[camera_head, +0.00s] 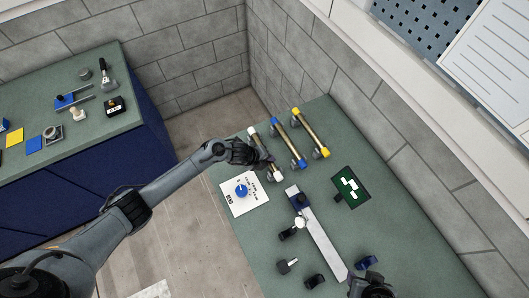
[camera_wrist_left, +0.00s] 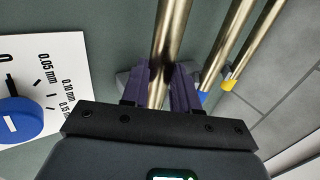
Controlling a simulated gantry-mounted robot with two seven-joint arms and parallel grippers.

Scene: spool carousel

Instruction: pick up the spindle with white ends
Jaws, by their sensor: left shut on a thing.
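The spindle with white ends (camera_head: 278,175) is at the far left of a row of three spindles on the right-hand bench, with both white ends showing. My left gripper (camera_head: 267,160) is at its middle and hides part of the rod. In the left wrist view, the brass rod (camera_wrist_left: 172,35) runs between the purple fingers of the left gripper (camera_wrist_left: 160,88), which are shut on it. Its white ends are out of that view. I cannot tell whether it is lifted off its supports. A dark gripper part, likely my right gripper (camera_head: 371,286), shows at the bottom edge; its fingers are unclear.
A blue-ended spindle (camera_head: 289,142) and a yellow-ended spindle (camera_head: 311,132) stand close on the right. A white card with a blue knob (camera_head: 241,191) lies on the left. A long metal bar (camera_head: 322,240) and several small parts lie nearer. A brick wall bounds the back.

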